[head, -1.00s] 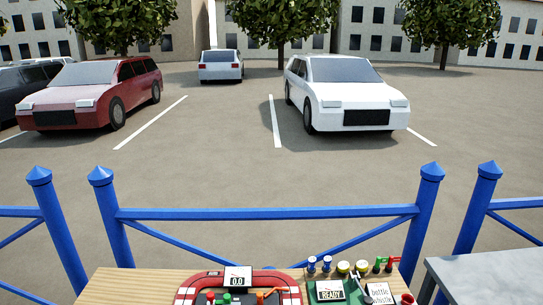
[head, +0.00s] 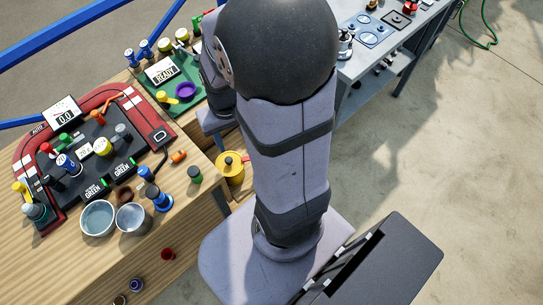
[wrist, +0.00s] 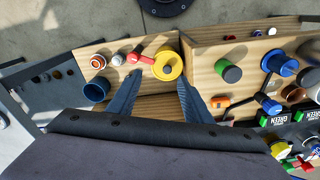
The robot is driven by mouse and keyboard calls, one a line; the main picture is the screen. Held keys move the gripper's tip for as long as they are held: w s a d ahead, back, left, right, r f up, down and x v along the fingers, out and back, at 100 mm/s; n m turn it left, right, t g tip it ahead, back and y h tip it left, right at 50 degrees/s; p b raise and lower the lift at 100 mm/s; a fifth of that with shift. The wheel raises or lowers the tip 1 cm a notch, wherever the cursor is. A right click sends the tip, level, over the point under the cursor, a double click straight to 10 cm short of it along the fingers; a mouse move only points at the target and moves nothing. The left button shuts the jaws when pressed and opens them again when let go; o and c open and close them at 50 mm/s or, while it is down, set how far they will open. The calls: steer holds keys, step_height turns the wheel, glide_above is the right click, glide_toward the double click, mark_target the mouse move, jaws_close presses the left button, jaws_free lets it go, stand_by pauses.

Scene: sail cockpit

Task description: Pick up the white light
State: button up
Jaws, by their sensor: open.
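In the wrist view my gripper (wrist: 160,82) is open, its two dark blue fingers spread over a wooden shelf, with nothing held between them. A small pale white, rounded piece (wrist: 117,60) lies on the shelf, just left of the left fingertip. It may be the white light, but it is too small to tell. A red piece with a white end (wrist: 138,58) is beside it, near the left fingertip. A yellow round pot (wrist: 168,66) is ahead of the gap between the fingers. In the head view my arm hides the gripper and most of the shelf.
An orange-and-white ring (wrist: 98,62) and a dark blue cup (wrist: 97,89) stand left of the fingers. A green-topped cylinder (wrist: 228,71) and blue knob (wrist: 278,64) are at right. In the head view, bowls (head: 97,218) and a red-edged console (head: 30,140) fill the left bench.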

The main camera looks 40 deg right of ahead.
steer(key=d+f+m+b, duration=0.1)
steer(key=d+f+b, duration=0.2)
steer(key=d+f, duration=0.1)
steer(key=d+f+m+b, duration=0.2)
steer(key=d+f+b, duration=0.2)
steer(key=f, duration=0.3)
steer(key=d+f+m+b, duration=0.1)
steer(key=d+f+b, duration=0.2)
steer(key=d+f, duration=0.2)
steer(key=shift+w+d+f+m+h+b, duration=0.3)
steer(key=shift+w+f+m+h+b, duration=0.1)
steer(key=shift+f, duration=0.15)
steer(key=shift+s+d+f+t, duration=0.1)
steer(key=shift+d+f+t, duration=0.05)
steer(key=shift+d+t, duration=0.15)
steer(key=shift+w+d+f, duration=0.1)
steer(key=shift+f, duration=1.1)
steer(key=shift+w+d+f, duration=0.15)
steer(key=shift+f, duration=1.05)
steer(key=shift+w+d+f, duration=0.1)
steer(key=shift+f, duration=1.1)
steer(key=shift+c, duration=0.7)
steer(key=c, duration=0.7)
